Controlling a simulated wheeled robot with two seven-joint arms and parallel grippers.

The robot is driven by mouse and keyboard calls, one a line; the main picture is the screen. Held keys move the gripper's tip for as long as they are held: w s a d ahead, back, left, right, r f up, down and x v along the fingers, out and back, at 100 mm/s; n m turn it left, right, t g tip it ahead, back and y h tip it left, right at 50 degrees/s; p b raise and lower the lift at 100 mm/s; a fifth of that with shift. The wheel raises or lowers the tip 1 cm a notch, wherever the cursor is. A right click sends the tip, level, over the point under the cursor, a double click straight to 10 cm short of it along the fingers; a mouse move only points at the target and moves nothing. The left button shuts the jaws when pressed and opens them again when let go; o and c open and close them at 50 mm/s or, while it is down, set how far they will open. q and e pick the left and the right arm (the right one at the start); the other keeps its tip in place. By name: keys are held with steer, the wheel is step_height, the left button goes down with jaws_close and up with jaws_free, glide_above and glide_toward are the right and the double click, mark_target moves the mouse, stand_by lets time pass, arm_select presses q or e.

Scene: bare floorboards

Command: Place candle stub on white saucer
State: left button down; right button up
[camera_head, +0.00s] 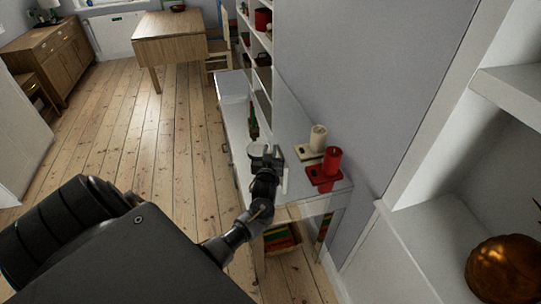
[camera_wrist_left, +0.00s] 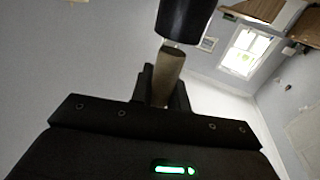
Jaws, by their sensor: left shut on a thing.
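My left gripper (camera_head: 265,157) is over the narrow white table by the wall in the head view. In the left wrist view, its fingers (camera_wrist_left: 163,90) are shut on a dull beige-brown cylinder, which looks like the candle stub (camera_wrist_left: 170,72). In the head view I cannot make out the stub clearly. A pale rounded shape shows at the fingertips there; I cannot tell whether it is the white saucer or part of the gripper. My right gripper is not in view.
A red candle (camera_head: 332,160) in a red holder and a cream candle (camera_head: 318,138) on a cream holder stand right of the gripper. A white shelf unit (camera_head: 262,75) rises behind. A copper-coloured round pot (camera_head: 503,268) sits at lower right. Open floorboards (camera_head: 165,130) lie left.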

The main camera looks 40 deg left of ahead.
arm_select(q)
steer(key=f+b, duration=0.2)
steer(key=f, duration=0.1)
steer(key=shift+w+a+f+b, duration=0.1)
steer(key=shift+w+f+b, duration=0.2)
steer(key=shift+b, duration=0.1)
steer(key=shift+r, duration=0.15)
steer(key=shift+s, duration=0.1)
steer(key=shift+f, duration=0.25)
steer(key=c, duration=1.3)
jaws_free()
steer(key=shift+c, duration=0.2)
